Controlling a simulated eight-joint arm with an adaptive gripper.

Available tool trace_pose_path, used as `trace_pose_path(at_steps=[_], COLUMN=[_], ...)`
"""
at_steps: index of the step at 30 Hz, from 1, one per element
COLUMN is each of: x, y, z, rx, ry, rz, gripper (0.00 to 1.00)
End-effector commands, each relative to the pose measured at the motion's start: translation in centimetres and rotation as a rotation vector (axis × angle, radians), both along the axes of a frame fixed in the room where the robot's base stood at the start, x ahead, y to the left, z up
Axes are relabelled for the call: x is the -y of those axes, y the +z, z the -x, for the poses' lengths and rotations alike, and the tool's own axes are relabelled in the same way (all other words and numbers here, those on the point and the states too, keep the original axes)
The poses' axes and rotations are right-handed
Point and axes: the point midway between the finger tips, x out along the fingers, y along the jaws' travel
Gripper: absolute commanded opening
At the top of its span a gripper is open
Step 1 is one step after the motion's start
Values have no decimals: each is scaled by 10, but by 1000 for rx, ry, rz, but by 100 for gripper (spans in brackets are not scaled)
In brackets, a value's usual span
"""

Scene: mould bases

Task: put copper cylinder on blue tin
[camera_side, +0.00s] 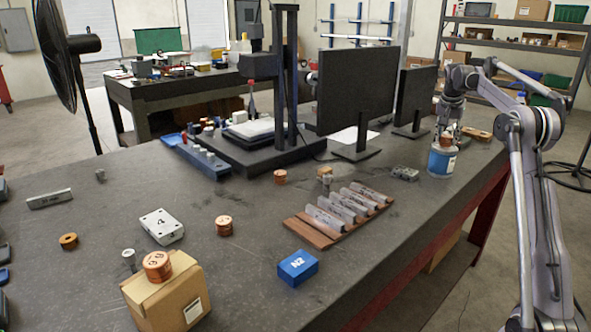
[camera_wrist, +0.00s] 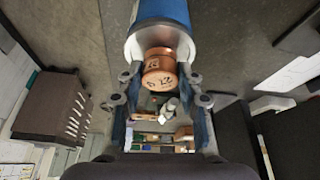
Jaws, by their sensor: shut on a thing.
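A copper cylinder (camera_wrist: 160,68) with dark markings sits between the fingers of my gripper (camera_wrist: 162,100) in the wrist view. My gripper is shut on it. In the side view my gripper (camera_side: 448,132) is at the right, directly over the blue tin (camera_side: 441,162), and the held cylinder shows only as a small copper patch there. The blue tin stands upright on the bench near its right edge and has a pale label. In the wrist view the tin's blue side (camera_wrist: 165,10) and grey top lie right behind the cylinder. I cannot tell whether cylinder and tin touch.
Other copper pieces stand on the bench (camera_side: 90,290), one on a cardboard box (camera_side: 180,295). A blue block (camera_side: 297,267) and a wooden rack (camera_side: 320,232) of metal bars are in front. A grey part (camera_side: 404,174) lies left of the tin; monitors (camera_side: 375,85) stand behind.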

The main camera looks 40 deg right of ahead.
Motion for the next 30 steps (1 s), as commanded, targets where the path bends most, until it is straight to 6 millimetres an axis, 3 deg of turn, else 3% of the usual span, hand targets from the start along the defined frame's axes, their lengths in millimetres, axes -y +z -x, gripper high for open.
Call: trace_pose_path(at_steps=[11,12,13,14,25,30], x=[0,0,0,0,0,-8], y=[-3,-3,-3,-3,0,19], z=[0,0,0,0,0,1], rx=[0,0,0,0,0,0], ry=[0,0,0,0,0,1], rz=[1,0,0,0,0,0], gripper=[0,48,56,59,59,59])
